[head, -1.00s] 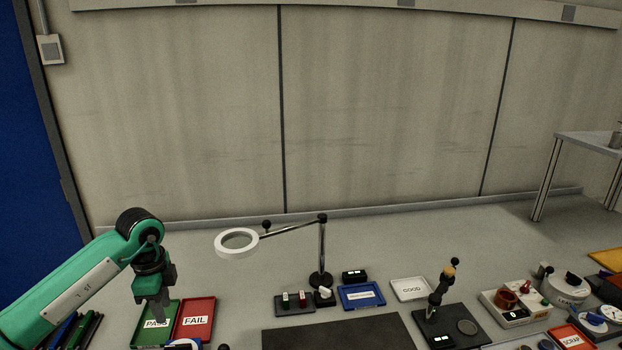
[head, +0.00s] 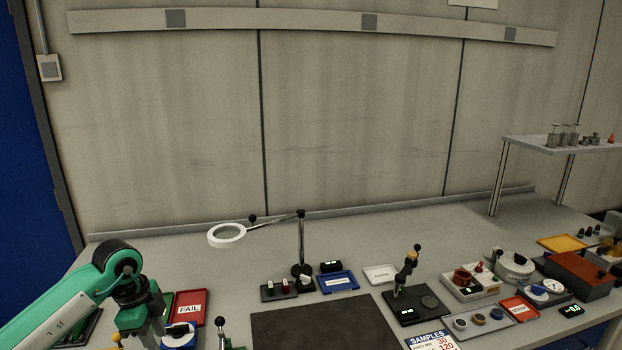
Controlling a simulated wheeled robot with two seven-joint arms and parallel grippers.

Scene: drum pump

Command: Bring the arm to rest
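My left arm comes in from the lower left, green with a black joint. No held object can be made out. My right arm and gripper do not show.
A ring magnifier (head: 228,235) stands on a jointed stand right of the trays. A dark mat (head: 325,330) lies bare in front. A blue tray (head: 338,283), a white tray (head: 380,275) and a black stand base (head: 413,310) sit farther right. A raised shelf (head: 560,146) stands at right.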

